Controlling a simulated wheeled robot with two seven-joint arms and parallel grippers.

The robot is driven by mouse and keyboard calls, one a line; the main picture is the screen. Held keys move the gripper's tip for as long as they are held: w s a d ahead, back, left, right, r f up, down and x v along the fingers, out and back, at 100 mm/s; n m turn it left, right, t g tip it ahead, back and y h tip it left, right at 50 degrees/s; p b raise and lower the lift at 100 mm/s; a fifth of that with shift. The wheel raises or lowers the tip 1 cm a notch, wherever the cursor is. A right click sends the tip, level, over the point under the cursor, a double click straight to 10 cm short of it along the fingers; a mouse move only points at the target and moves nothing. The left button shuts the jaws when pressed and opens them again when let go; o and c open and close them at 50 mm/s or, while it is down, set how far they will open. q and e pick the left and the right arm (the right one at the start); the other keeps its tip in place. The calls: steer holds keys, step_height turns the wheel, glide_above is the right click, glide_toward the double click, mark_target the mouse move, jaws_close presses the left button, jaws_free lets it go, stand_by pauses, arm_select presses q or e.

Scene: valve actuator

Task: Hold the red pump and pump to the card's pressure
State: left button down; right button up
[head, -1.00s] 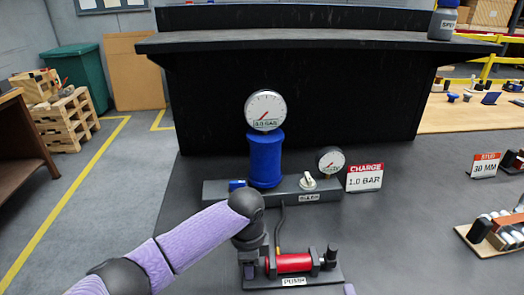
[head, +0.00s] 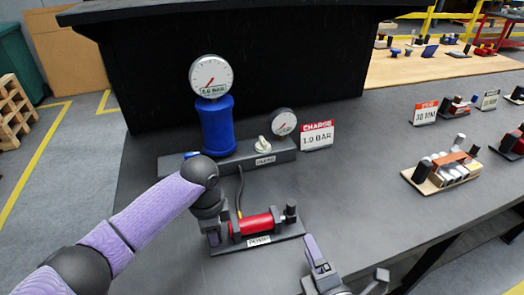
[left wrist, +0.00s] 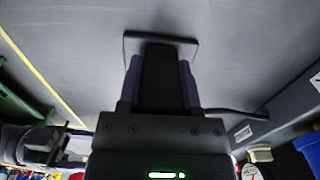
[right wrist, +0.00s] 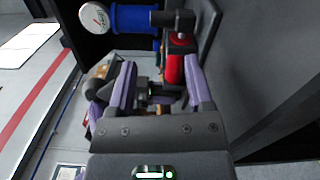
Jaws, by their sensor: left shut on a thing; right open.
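The red pump (head: 257,224) lies on a dark base plate (head: 275,241) on the dark table. My left gripper (head: 214,230) is shut on the dark block at the pump's left end; in the left wrist view a dark block (left wrist: 160,75) sits between its fingers. My right gripper (head: 346,268) is open and empty, right of and nearer than the pump's dark handle end (head: 290,211). The red pump also shows beyond its fingers in the right wrist view (right wrist: 173,68). The charge card (head: 318,136) reads 1.0 BAR. The large gauge (head: 211,75) has its needle at lower left; its digits are hard to read.
A blue cylinder (head: 217,127) stands on a grey manifold (head: 180,165) with a white knob (head: 263,145) and small gauge (head: 283,122). A hose (head: 239,188) runs to the pump. A wooden rack (head: 440,174) stands right. The table between is clear.

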mark_target(294, 208)
steer(key=n, duration=0.2)
steer(key=n+y, duration=0.1)
steer(key=n, duration=0.2)
steer(key=d+n, duration=0.1)
steer(key=n, duration=0.1)
steer(key=shift+w+r+n+g+y, duration=0.1)
steer(key=shift+w+n+g+y, duration=0.1)
steer(key=shift+n+g+y, duration=0.15)
steer(key=n+y, duration=0.1)
steer(key=n, duration=0.3)
steer(key=d+n+g, duration=0.1)
steer(key=n, duration=0.2)
steer(key=shift+w+d+r+n+y, duration=0.15)
steer(key=shift+d+n+y, duration=0.05)
steer(key=shift+n+y, duration=0.15)
steer(key=shift+d+n, duration=0.2)
steer(key=shift+n, duration=0.9)
steer(key=shift+w+n+y, duration=0.2)
steer(key=shift+n+y, duration=0.1)
steer(key=shift+n, duration=0.3)
steer(key=x, duration=1.1)
steer(key=shift+w+a, duration=0.25)
steer(key=shift+w, duration=0.05)
jaws_close()
